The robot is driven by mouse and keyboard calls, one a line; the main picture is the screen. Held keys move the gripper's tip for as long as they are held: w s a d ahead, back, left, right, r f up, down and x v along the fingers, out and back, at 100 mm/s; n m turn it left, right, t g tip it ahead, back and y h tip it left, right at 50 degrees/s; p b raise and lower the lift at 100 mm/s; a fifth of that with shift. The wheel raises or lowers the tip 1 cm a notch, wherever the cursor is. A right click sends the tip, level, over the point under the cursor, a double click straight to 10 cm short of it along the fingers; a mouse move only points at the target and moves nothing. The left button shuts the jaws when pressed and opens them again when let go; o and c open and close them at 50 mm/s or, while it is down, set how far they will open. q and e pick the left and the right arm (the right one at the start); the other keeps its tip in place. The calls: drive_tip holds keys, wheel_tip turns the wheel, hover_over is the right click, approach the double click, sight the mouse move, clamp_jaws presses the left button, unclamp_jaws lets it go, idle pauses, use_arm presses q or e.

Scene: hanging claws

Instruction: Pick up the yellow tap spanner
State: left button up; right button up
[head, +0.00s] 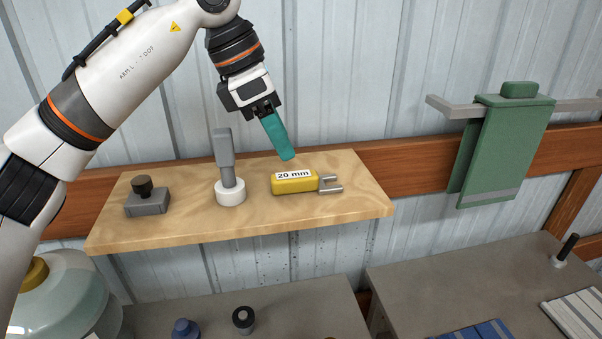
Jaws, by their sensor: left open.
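The yellow tap spanner (294,186) lies on a wooden shelf (350,213). It has a yellow body with a white "20 mm" label and a grey forked end pointing right. My left gripper (284,152) reaches down from above with teal fingers, open and empty. Its fingertips are just above and behind the spanner's body, seemingly not touching it. One finger covers the other, so the gap between them is hidden. My right gripper is not in view.
On the shelf, left of the spanner, stand a grey upright lever on a white base (230,191) and a grey block with a dark knob (147,203). A green towel (497,150) hangs on a rail at right. Grey benches (430,295) lie below.

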sight(299, 174)
use_arm(q)
drive_tip(key=shift+x, duration=0.9)
drive_tip(key=shift+w+d+f+p, duration=0.15)
drive_tip(key=shift+f+p, duration=0.1)
drive_tip(key=shift+p, duration=0.15)
drive_tip(key=p+x, duration=0.1)
drive_tip(key=x, duration=0.2)
drive_tip(key=p+x, duration=0.1)
drive_tip(key=shift+w+f+p, duration=0.1)
drive_tip(key=shift+w+p, duration=0.2)
drive_tip(key=shift+p, duration=0.05)
drive_tip(key=shift+d+f, duration=0.1)
drive_tip(key=shift+f, duration=0.3)
drive_tip(key=shift+f+b, duration=0.25)
drive_tip(key=shift+b, duration=0.15)
clamp_jaws()
